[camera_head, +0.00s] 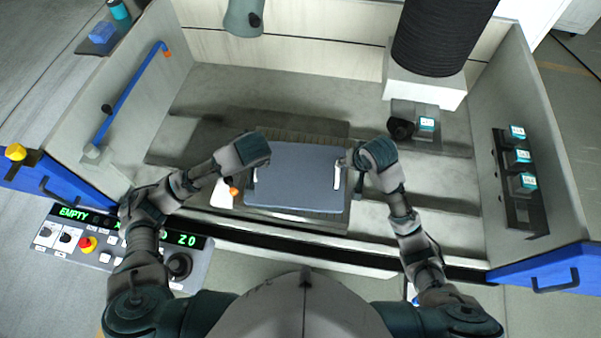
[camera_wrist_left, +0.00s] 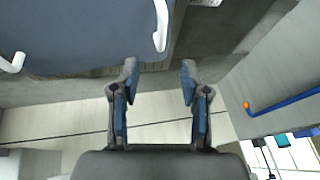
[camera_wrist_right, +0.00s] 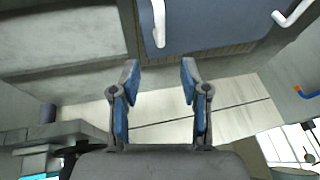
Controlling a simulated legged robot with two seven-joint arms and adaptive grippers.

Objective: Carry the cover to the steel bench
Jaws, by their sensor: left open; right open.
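The cover (camera_head: 295,178) is a flat blue-grey plate with a white upright handle near each side. It lies in the middle of the machine tank on a dark slotted bed. My left gripper (camera_head: 255,163) is open and empty at its left handle (camera_wrist_left: 161,25), which stands just beyond the fingertips in the left wrist view. My right gripper (camera_head: 348,162) is open and empty at its right handle (camera_wrist_right: 159,22), also just beyond the fingertips in the right wrist view. Neither gripper visibly grips a handle. I cannot make out the steel bench for certain.
Tank walls enclose the cover, with a front ledge near me. A black bellows column (camera_head: 440,35) hangs at the back right. A small dark block (camera_head: 401,128) sits below it. A blue pipe (camera_head: 130,90) runs along the left wall. A control panel (camera_head: 110,240) stands front left.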

